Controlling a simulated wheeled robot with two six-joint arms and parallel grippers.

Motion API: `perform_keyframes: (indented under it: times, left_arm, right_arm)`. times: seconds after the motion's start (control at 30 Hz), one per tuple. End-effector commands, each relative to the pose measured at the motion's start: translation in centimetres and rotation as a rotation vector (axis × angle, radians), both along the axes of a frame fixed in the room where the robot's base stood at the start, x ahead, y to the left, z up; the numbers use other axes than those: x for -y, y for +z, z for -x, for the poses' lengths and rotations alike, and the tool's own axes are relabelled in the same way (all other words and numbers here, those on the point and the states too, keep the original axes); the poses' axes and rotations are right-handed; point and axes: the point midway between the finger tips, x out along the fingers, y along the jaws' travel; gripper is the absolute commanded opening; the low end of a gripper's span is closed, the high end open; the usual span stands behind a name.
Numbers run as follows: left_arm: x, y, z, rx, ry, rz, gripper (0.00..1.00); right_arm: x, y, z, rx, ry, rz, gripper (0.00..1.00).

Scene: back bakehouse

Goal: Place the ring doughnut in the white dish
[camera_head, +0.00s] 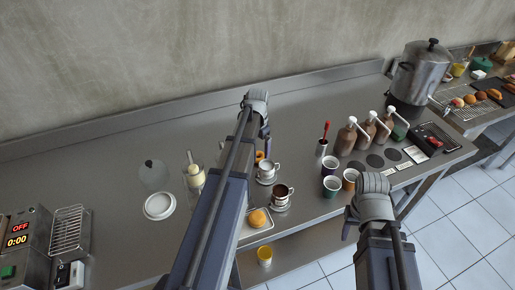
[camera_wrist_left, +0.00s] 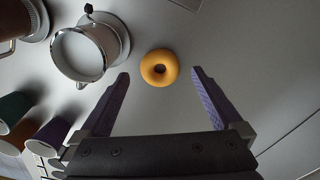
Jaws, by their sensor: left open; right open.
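The ring doughnut (camera_wrist_left: 147,72) is golden and lies flat on the steel counter in the left wrist view. In the head view only part of the doughnut (camera_head: 260,156) shows beside my left arm. My left gripper (camera_wrist_left: 161,76) is open and empty, with its fingertips on either side of the doughnut's near edge, apart from it. In the head view the left gripper (camera_head: 265,134) is mostly hidden by its own arm. The white dish (camera_head: 159,206) is round and empty, on the counter left of my left arm. My right gripper (camera_head: 349,226) is open at the counter's front edge.
A pale cup (camera_head: 267,170) on a saucer stands close to the doughnut, with a dark-filled cup (camera_head: 282,195) nearer. Paper cups (camera_head: 330,186) stand right. A glass dome (camera_head: 153,175) and a bottle (camera_head: 193,175) stand near the dish.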

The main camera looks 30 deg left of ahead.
Motion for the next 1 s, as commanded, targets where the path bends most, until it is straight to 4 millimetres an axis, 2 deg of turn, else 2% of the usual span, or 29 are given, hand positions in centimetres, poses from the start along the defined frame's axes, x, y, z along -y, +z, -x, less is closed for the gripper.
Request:
perform_keyframes:
  times: [0.03, 0.1, 0.5, 0.63, 0.9, 1.0]
  left_arm:
    - [0.0, 1.6, 0.0, 0.000, 0.000, 0.000, 1.00]
    - [0.0, 2.7, 0.0, 0.000, 0.000, 0.000, 1.00]
    - [0.0, 8.3, 0.0, 0.000, 0.000, 0.000, 1.00]
    - [0.0, 8.9, 0.0, 0.000, 0.000, 0.000, 1.00]
    - [0.0, 8.8, 0.0, 0.000, 0.000, 0.000, 1.00]
    - [1.3, 8.8, 0.4, -0.003, -0.006, -0.002, 1.00]
  right_arm:
    - [0.0, 1.6, 0.0, 0.000, 0.000, 0.000, 0.50]
    - [0.0, 2.7, 0.0, 0.000, 0.001, 0.000, 0.50]
    - [0.0, 8.3, 0.0, 0.000, 0.000, 0.000, 0.50]
    - [0.0, 8.9, 0.0, 0.000, -0.001, -0.001, 0.50]
    - [0.0, 8.8, 0.0, 0.000, -0.001, -0.001, 0.50]
    - [0.0, 8.8, 0.0, 0.000, -0.001, -0.001, 0.50]
